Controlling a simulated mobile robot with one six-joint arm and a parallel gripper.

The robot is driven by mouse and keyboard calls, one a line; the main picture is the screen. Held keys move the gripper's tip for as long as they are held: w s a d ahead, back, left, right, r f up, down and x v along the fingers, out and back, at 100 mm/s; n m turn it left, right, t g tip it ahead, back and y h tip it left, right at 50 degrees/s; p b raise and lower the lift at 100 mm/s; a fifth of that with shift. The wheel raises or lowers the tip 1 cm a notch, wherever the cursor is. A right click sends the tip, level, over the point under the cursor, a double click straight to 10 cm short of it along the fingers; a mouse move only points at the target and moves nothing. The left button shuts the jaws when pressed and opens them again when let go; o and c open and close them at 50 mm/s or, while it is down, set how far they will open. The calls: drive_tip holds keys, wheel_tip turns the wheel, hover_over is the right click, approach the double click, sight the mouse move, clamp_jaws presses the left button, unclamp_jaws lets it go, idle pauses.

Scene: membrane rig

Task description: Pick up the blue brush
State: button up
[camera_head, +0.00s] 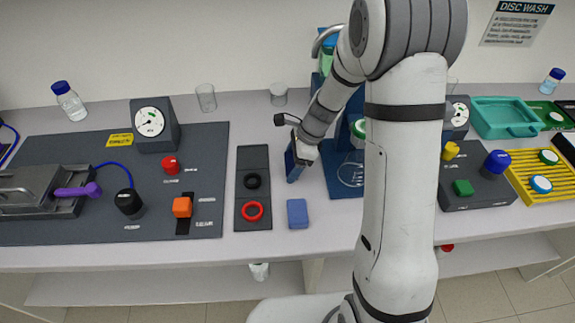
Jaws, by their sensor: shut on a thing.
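My gripper (297,154) is over the bench, right of the dark ring tray, pointing down and to the left. It is shut on a small dark blue thing (291,168), which looks like the blue brush and is tilted nearly upright. The fingers hide part of it. I cannot tell whether its lower end touches the bench. A lighter blue block (297,214) lies flat on the bench just in front of it, apart from the gripper.
The dark tray (253,183) left of the gripper holds a black ring (252,181) and a red ring (253,211). A blue stand (345,178) is close on the right, partly behind my arm. A gauge panel (100,218) fills the left. Bare bench surrounds the blue block.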

sight(292, 161)
drive_tip(key=shift+c, duration=0.5)
drive_tip(key=shift+r, duration=0.2)
wheel_tip(292, 161, up, 10)
drive_tip(key=shift+f, duration=0.2)
drive_tip(key=o, duration=0.4)
drive_tip(key=shift+c, duration=1.5)
